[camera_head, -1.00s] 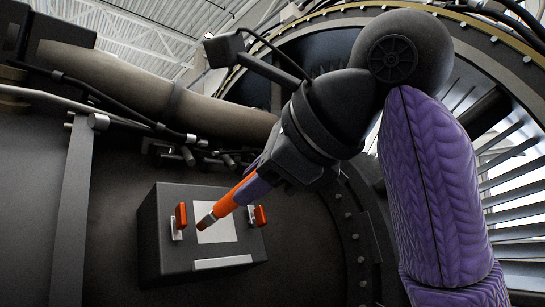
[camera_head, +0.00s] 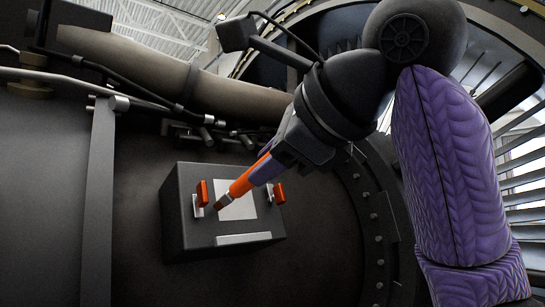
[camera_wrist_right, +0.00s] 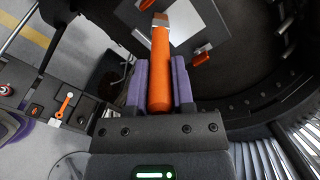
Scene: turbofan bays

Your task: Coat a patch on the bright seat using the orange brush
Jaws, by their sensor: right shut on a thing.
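The orange brush (camera_head: 243,183) is held in my right gripper (camera_head: 262,172), its bristle tip pointing down and left at the bright seat (camera_head: 238,208). The seat is a pale square on the face of a dark box (camera_head: 190,237). The bristle tip lies over the seat's left part; I cannot tell whether it touches. In the right wrist view, the purple fingers of the right gripper (camera_wrist_right: 160,88) are shut on the brush handle (camera_wrist_right: 160,75), and the bristles (camera_wrist_right: 160,19) overlap the seat (camera_wrist_right: 186,22). My left gripper is not in view.
Orange clips stand left (camera_head: 202,193) and right (camera_head: 279,193) of the seat. A light bar (camera_head: 244,239) lies below it. A thick pipe (camera_head: 150,70) and cables run above. A curved bolted flange (camera_head: 373,215) is to the right. The wrist view shows a side panel with an orange-handled part (camera_wrist_right: 65,105).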

